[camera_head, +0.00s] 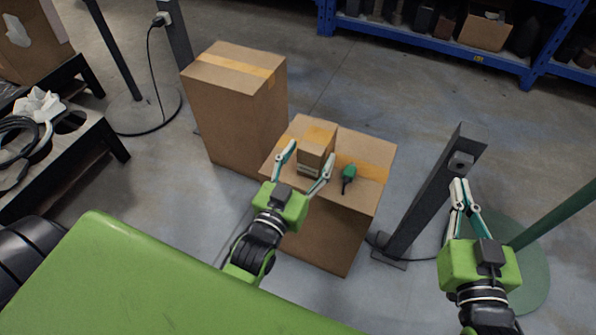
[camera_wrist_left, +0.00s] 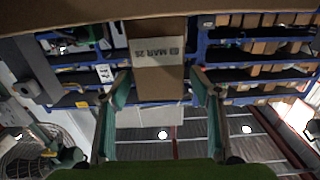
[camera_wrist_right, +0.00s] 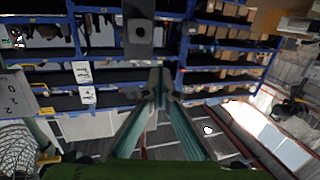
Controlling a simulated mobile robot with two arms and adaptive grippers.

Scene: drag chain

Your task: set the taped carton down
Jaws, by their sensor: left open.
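The taped carton (camera_head: 314,152) is small and brown, with a tape strip over its top. It stands upright on the top of a larger taped box (camera_head: 368,152). My left gripper (camera_head: 311,160) is open, with one finger on each side of the small carton. In the left wrist view the carton (camera_wrist_left: 160,78) shows a printed label between the fingers, with a narrow gap at each side. Its base is not clear there. My right gripper (camera_head: 458,182) is shut and empty, away to the right; its fingertips meet in the right wrist view (camera_wrist_right: 160,74).
A green-handled tool (camera_head: 348,174) lies on the larger box, right of the small carton. A tall taped box (camera_head: 240,115) stands at left. A dark post (camera_head: 432,195) stands right of the larger box. Blue shelving (camera_head: 440,45) is behind. Open floor lies between.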

